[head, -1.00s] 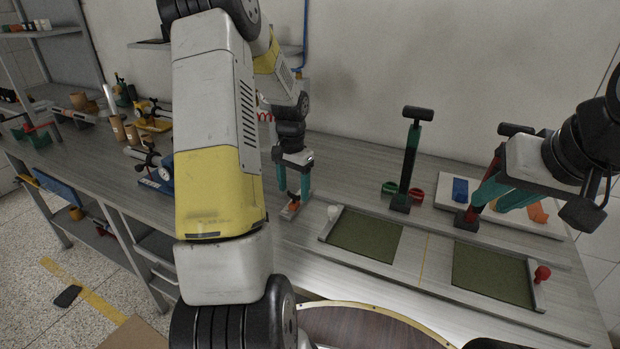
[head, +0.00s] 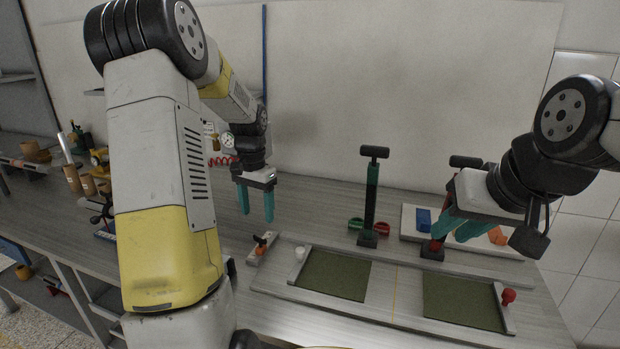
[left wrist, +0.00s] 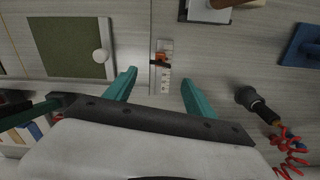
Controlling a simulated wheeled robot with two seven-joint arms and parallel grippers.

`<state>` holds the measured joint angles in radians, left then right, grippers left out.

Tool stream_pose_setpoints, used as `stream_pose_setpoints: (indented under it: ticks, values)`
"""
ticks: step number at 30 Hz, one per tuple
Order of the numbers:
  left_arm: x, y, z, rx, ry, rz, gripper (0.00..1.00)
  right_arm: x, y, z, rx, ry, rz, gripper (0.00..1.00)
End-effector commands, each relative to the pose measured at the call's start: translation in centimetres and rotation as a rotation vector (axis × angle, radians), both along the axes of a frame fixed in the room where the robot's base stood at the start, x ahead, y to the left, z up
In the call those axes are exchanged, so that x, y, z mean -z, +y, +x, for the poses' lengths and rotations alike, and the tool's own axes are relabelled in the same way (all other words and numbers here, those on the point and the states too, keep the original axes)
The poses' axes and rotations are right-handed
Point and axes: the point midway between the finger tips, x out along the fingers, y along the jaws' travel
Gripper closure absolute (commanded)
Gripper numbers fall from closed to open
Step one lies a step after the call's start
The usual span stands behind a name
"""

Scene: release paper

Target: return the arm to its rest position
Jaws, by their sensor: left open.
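My left gripper (head: 256,205) is open and empty, fingers pointing down, above the bench beside the left end of the track. It also shows in the left wrist view (left wrist: 159,82). Below it lies a small pale plate with an orange and black lever (head: 262,245); the plate also shows beyond the fingertips in the left wrist view (left wrist: 164,82). The fingers are apart from the plate. My right gripper (head: 458,226) is at the right, close to a dark post with a red part (head: 436,243); I cannot tell whether it is open or touching the post.
A framed track with two green pads (head: 333,275) (head: 460,300), a white knob (head: 300,253) and a red knob (head: 508,296) lies in front. A tall dark-topped post (head: 371,195) stands behind. A white tray (head: 408,228) holds blue and orange pieces. Other tools crowd the bench's left.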

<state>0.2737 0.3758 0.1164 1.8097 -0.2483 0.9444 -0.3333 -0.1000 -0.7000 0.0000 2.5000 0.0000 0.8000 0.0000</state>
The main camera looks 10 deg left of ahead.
Motion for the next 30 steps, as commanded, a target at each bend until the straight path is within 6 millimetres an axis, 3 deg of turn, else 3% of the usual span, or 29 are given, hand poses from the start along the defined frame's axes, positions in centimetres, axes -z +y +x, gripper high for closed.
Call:
stream_pose_setpoints:
  ticks: [5,9,15,19,24,30]
  values:
    - [-3.6,-1.7,-1.7,-0.021,-0.06,0.001,0.36,0.0,0.0,0.0,0.0,0.0,0.0,0.73]
    - [-8.4,-4.3,-5.2,-0.062,-0.157,-0.013,0.36,0.0,0.0,0.0,0.0,0.0,0.0,0.73]
    - [-13.2,-8.0,-11.6,-0.131,-0.297,-0.07,0.36,0.0,0.0,0.0,0.0,0.0,0.0,0.73]
    - [-15.0,-10.0,-16.0,-0.176,-0.384,-0.129,0.36,0.0,0.0,0.0,0.0,0.0,0.0,0.73]
    - [-15.6,-11.8,-20.5,-0.221,-0.468,-0.209,0.36,0.0,0.0,0.0,0.0,0.0,0.0,0.73]
    - [-15.5,-12.8,-22.8,-0.245,-0.509,-0.262,0.36,0.0,0.0,0.0,0.0,0.0,0.0,0.73]
